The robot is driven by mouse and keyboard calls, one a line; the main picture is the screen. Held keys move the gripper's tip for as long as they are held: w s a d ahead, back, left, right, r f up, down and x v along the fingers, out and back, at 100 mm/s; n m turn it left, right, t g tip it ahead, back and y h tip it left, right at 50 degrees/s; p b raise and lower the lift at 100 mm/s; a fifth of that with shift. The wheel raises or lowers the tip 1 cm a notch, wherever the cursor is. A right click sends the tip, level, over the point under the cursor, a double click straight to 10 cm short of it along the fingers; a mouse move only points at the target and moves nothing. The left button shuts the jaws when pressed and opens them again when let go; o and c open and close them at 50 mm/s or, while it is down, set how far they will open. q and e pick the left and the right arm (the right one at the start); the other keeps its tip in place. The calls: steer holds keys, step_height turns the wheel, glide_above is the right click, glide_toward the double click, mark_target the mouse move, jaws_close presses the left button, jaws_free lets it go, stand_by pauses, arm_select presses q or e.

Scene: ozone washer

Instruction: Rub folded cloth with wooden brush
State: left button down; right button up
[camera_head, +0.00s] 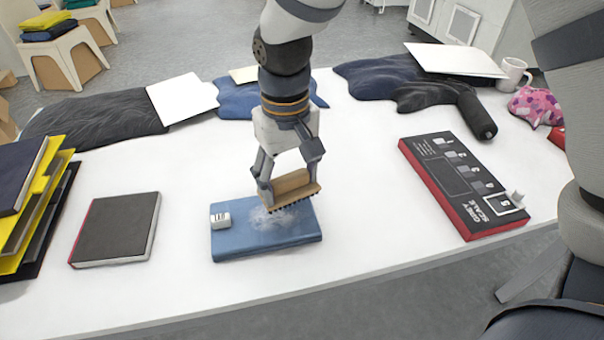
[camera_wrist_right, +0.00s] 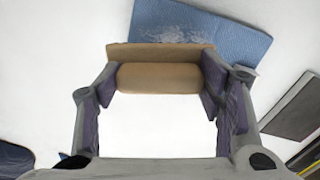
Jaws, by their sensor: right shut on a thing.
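The folded blue cloth (camera_head: 300,242) lies flat on the white table, with a pale, whitish worn patch on its top. It also shows at the top of the right wrist view (camera_wrist_right: 235,38). My right gripper (camera_head: 290,190) is shut on the wooden brush (camera_head: 293,184), which also shows between the fingers in the right wrist view (camera_wrist_right: 160,77). The brush's dark bristles point down over the back part of the cloth, at the pale patch. I cannot tell whether they touch it. A small white tag (camera_head: 220,221) sits on the cloth's left edge. My left gripper is not in view.
A dark book (camera_head: 117,229) lies left of the cloth, beside a stack of yellow and black folders (camera_head: 38,205). A grey scale board (camera_head: 464,187) lies at the right. Dark garments (camera_head: 100,120), a mug (camera_head: 513,73) and a pink cloth (camera_head: 537,105) lie farther back. Table beside the cloth is clear.

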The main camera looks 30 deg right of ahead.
steer(key=shift+w+a+r, duration=0.1)
steer(key=shift+w+a, duration=0.25)
steer(key=shift+a, duration=0.9)
steer(key=shift+w+a+r, duration=0.1)
steer(key=shift+w+a, duration=0.2)
steer(key=shift+a, duration=0.95)
steer(key=shift+w+a+r, duration=0.1)
steer(key=shift+w+a, duration=0.25)
steer(key=shift+a, duration=0.9)
steer(key=shift+r, duration=2.95)
step_height(320, 180, up, 3)
steer(key=shift+d, duration=0.1)
steer(key=shift+f, duration=0.1)
